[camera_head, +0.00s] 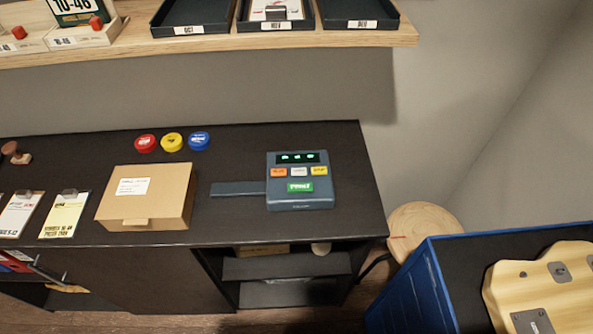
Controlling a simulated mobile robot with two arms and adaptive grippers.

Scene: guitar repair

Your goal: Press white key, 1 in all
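A dark blue-grey keypad device (300,200) sits on the right part of the dark cabinet top (350,210). Its display (298,157) shows green marks. Below the display is a row of three keys: a red-orange key (279,172), the white key (299,171) in the middle, and a yellow key (319,170). A wider green key (300,186) lies under them. A flat dark tray or arm (238,188) extends from the device's left side. Neither of my grippers is in view.
A cardboard box (146,197) stands left of the device. Red (145,143), yellow (172,142) and blue (199,140) round discs lie behind it. A wooden shelf (408,35) with trays hangs above. A blue crate (410,292) and a stool (424,223) stand at right.

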